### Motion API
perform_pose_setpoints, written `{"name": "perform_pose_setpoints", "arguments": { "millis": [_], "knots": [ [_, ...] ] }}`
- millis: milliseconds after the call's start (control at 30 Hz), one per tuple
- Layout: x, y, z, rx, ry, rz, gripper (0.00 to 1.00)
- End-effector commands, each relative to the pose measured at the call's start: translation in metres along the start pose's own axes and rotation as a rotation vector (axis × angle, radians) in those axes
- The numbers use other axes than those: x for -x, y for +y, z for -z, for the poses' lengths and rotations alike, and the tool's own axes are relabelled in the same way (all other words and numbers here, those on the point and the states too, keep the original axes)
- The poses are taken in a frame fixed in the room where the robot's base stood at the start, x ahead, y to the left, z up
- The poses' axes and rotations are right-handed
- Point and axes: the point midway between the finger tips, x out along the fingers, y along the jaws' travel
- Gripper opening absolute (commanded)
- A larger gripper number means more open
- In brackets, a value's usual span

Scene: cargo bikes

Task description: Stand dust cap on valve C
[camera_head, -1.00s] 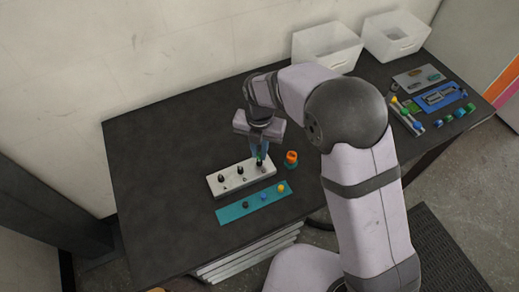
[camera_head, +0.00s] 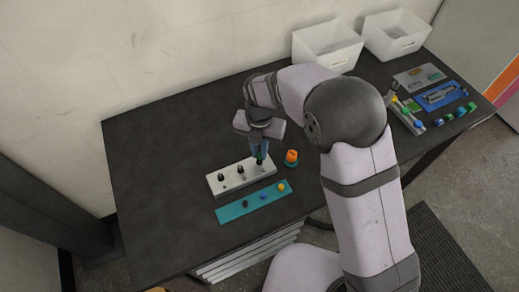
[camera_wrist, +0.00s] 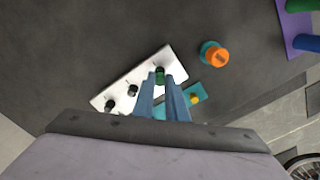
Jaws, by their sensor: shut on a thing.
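A pale valve block (camera_head: 229,180) stands on the dark table, with several dark valve stems in a row. It also shows in the wrist view (camera_wrist: 121,90). My gripper (camera_head: 259,152) points down over the block's right end, its blue fingers closed around a small green dust cap (camera_wrist: 160,74). The cap sits at the rightmost valve position. The fingers and cap hide that valve's stem, so I cannot tell whether the cap rests on it. No valve letters are readable.
A teal strip (camera_head: 232,211) in front of the block holds dark, blue and yellow small parts. An orange-topped item (camera_head: 291,157) stands just right of the block. White bins (camera_head: 327,50) and other parts lie farther right. The table's left side is clear.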

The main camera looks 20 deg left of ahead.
Motion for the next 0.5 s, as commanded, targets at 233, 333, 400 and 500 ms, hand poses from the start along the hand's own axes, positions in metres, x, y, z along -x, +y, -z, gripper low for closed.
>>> {"name": "perform_pose_setpoints", "arguments": {
  "millis": [233, 333, 400, 500],
  "knots": [
    [-0.0041, -0.0001, 0.0002, 0.0, 0.0, 0.0, 0.0],
    [-0.0054, -0.0002, 0.0002, 0.0, 0.001, 0.0, 0.0],
    [-0.0064, -0.0001, 0.0002, 0.0, 0.001, 0.001, 0.0],
    [-0.0077, -0.0002, 0.0002, 0.0, 0.001, 0.001, 0.0]
  ]
}}
